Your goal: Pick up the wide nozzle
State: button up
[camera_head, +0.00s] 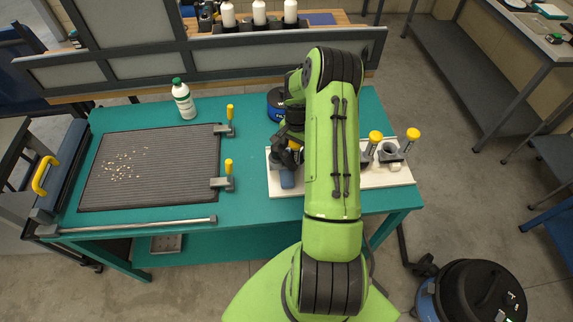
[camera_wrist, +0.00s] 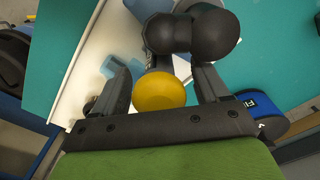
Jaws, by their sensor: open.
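My gripper (camera_wrist: 162,88) is open. In the wrist view a round yellow knob (camera_wrist: 158,91) lies between its two fingers, with a visible gap on each side. A blue-grey piece (camera_wrist: 113,67) shows beyond the left finger, over the white board. In the head view a blue-grey piece (camera_head: 287,179) stands on the board's left end, just below my gripper (camera_head: 289,150). I cannot tell for sure which part is the wide nozzle, or whether knob and blue-grey piece are joined; dark rounded parts and my arm hide much.
The white board (camera_head: 400,179) carries two more yellow-knobbed pieces (camera_head: 374,138) at right. A crumb-strewn grey mat (camera_head: 150,185) has two yellow-handled clamps (camera_head: 229,170) at its edge. A white bottle (camera_head: 184,102) and a dark blue round object (camera_head: 277,103) stand on the green table (camera_head: 240,125).

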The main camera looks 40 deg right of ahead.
jog(key=c, duration=1.1)
notch_tip(320, 180, up, 10)
jog(key=shift+r, duration=0.1)
jog(key=shift+c, duration=0.5)
jog(key=o, duration=0.5)
jog(key=c, duration=0.6)
